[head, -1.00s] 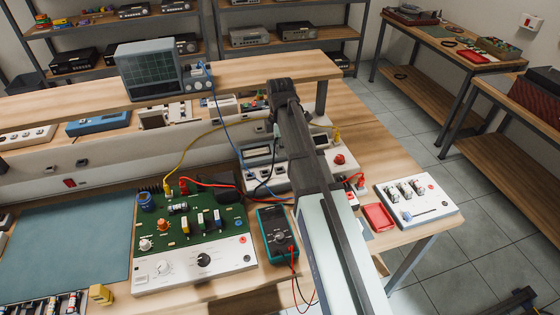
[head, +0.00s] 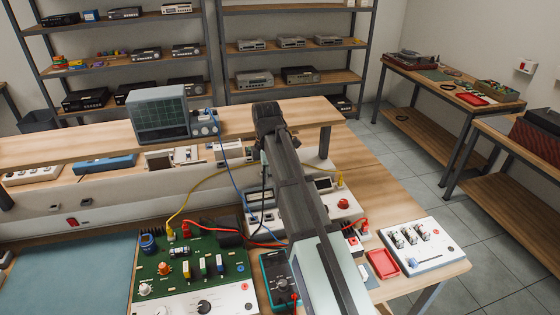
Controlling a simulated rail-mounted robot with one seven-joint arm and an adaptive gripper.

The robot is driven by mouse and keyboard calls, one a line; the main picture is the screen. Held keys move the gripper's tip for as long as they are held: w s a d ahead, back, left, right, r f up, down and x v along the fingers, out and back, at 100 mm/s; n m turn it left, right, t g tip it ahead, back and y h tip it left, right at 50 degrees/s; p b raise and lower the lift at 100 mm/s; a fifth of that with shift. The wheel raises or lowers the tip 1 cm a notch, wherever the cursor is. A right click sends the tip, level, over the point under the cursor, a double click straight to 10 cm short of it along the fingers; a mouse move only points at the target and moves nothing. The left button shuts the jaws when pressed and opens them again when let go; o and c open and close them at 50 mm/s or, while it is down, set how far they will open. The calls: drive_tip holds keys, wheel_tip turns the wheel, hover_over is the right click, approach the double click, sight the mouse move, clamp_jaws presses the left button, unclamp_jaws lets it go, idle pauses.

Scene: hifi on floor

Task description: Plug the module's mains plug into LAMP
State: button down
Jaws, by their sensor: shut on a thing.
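My arm reaches across the bench, and my gripper (head: 268,125) is at its far end by the raised shelf. Its fingers are mostly hidden by my own arm. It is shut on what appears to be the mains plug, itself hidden. A thin black cord (head: 263,190) hangs from near the gripper toward the white and grey module (head: 262,222), which my arm partly covers. No LAMP label is readable. A white socket strip (head: 32,175) lies under the shelf at the left, too small to read.
A grey oscilloscope (head: 158,113) stands on the raised shelf (head: 80,147), left of my gripper. Yellow, red and blue leads cross the bench near a green circuit board (head: 180,268). A multimeter (head: 278,275), red tray (head: 382,263) and white switch panel (head: 425,245) are nearby.

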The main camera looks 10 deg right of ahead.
drive_tip(key=shift+m, duration=0.4)
drive_tip(key=a+f+p, duration=0.1)
drive_tip(key=a+f, duration=0.1)
drive_tip(key=f, duration=0.1)
drive_tip(key=a+f, duration=0.2)
drive_tip(key=f, duration=0.1)
drive_tip(key=a+f+p, duration=0.1)
drive_tip(key=f, duration=0.2)
drive_tip(key=shift+s+a+f+p, duration=0.1)
drive_tip(key=shift+a+f+p, duration=0.05)
drive_tip(key=shift+a+p, duration=0.2)
drive_tip(key=b, duration=0.3)
hover_over(254, 220)
drive_tip(key=shift+f, duration=2.2)
drive_tip(key=shift+f, duration=1)
idle(1.7)
drive_tip(key=c, duration=1)
unclamp_jaws()
